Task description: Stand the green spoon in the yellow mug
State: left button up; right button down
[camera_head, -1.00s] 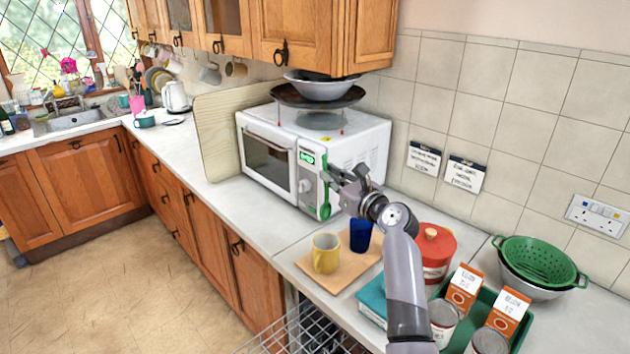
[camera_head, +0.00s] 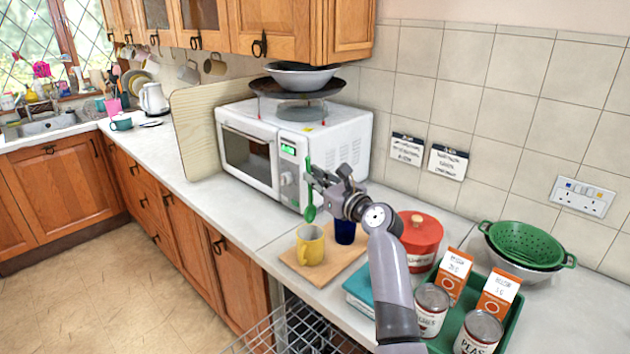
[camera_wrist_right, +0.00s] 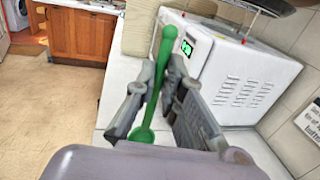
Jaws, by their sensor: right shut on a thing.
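The green spoon (camera_head: 310,200) hangs upright, bowl down, in my right gripper (camera_head: 313,177), which is shut on its handle. In the right wrist view the spoon (camera_wrist_right: 157,85) stands between the two fingers of my right gripper (camera_wrist_right: 162,88). The yellow mug (camera_head: 309,247) stands upright on a wooden board (camera_head: 322,272), with its handle toward the front. The spoon's bowl is above the mug's rim and apart from it in the head view. The mug is not visible in the right wrist view. My left gripper is not in view.
A dark blue cup (camera_head: 345,232) stands beside the mug. A white microwave (camera_head: 340,140) is behind. A red canister (camera_head: 420,240), a teal box (camera_head: 360,291) and a green tray (camera_head: 505,325) with cans and cartons lie to the right. An open wire rack (camera_head: 290,335) is below the counter.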

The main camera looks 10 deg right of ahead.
jog(key=shift+f+b, duration=2.25)
jog(key=shift+f, duration=2)
jog(key=c, duration=1.6)
grip_release()
jog(key=shift+s, duration=0.1)
send_near(312, 205)
jog(key=v, duration=0.3)
jog(key=shift+s, duration=0.15)
jog(key=shift+f, duration=0.15)
